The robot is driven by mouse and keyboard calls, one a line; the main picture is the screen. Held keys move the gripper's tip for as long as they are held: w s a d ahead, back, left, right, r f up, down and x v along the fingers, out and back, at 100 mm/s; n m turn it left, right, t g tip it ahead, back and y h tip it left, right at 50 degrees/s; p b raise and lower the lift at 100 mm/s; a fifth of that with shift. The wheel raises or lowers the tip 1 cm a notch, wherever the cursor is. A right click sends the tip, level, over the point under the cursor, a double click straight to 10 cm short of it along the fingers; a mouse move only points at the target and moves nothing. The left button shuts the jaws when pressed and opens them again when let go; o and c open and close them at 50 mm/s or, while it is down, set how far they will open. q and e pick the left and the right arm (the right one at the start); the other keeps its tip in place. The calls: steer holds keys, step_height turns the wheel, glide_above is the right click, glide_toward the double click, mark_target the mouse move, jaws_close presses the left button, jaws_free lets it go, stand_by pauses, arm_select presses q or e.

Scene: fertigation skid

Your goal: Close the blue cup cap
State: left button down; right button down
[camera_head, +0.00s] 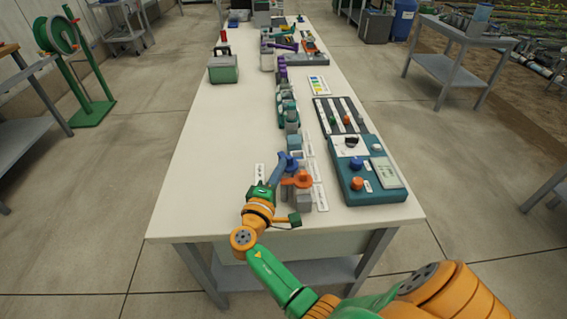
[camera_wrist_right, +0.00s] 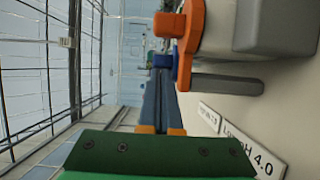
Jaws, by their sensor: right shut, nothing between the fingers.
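The blue cup cap (camera_head: 292,161) is near the front of the long white table, just behind an orange cap (camera_head: 299,180) on a grey holder. In the right wrist view the blue cap (camera_wrist_right: 160,61) shows small beyond my fingertips, partly hidden by them and beside the orange cap (camera_wrist_right: 186,28). My right gripper (camera_head: 281,168) reaches in from the front left at the blue cap, its fingers together and empty. The fingers also show in the right wrist view (camera_wrist_right: 160,82). I cannot tell whether they touch the cap, or how far it stands open. My left gripper is out of view.
A teal control box (camera_head: 366,181) with knobs stands to the right. A row of devices (camera_head: 287,104) runs back along the table. A green box (camera_head: 223,69) stands at the back left. The left part of the white table (camera_head: 205,150) is clear.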

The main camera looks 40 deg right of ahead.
steer(key=shift+w+a, duration=0.1)
steer(key=shift+w, duration=0.05)
steer(key=shift+a, duration=0.1)
steer(key=shift+r+p, duration=0.15)
steer(key=shift+p, duration=0.25)
steer(key=shift+s+d+n+t+y+p, duration=0.45)
steer(key=shift+s+d+n+t+y, duration=0.1)
steer(key=shift+d+n+t+y, duration=0.3)
steer(key=shift+s+d+f, duration=0.1)
steer(key=shift+f, duration=0.1)
